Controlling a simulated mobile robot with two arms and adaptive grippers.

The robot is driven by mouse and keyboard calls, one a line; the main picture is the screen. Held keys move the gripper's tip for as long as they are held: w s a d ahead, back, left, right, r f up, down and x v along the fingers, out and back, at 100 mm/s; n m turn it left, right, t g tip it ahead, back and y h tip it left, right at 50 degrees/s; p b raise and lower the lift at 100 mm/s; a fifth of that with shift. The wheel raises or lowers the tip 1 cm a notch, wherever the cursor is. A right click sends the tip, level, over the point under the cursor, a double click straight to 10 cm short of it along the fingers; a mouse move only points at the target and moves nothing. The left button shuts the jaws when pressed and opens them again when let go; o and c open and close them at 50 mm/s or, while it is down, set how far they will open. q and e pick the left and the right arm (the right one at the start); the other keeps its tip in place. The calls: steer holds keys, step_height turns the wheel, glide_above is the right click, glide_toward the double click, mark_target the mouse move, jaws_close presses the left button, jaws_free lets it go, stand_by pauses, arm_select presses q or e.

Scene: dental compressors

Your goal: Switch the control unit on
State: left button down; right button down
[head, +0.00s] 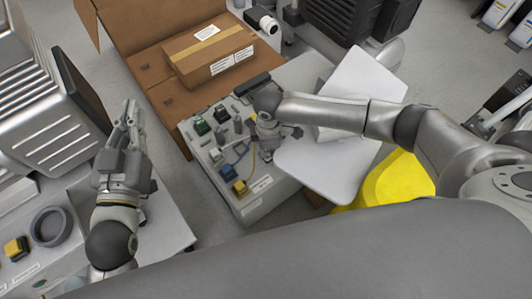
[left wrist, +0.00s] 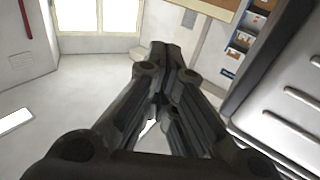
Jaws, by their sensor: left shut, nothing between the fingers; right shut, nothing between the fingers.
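The control unit (head: 264,196) is a light grey box in the middle of the head view. My left gripper (head: 128,112) is shut and empty, raised to the left of the unit. Its closed fingers also show in the left wrist view (left wrist: 165,52).
A cardboard box (head: 207,58) lies on a brown cardboard surface behind the unit. A white panel (head: 305,170) stands right of the unit, with a yellow object (head: 402,182) below. A grey ribbed machine (head: 55,135) is at left. A table with a yellow button (head: 16,248) is lower left.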

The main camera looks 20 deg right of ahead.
arm_select(q)
steer(key=shift+r, duration=0.3)
arm_select(e)
steer(key=shift+f, duration=0.2)
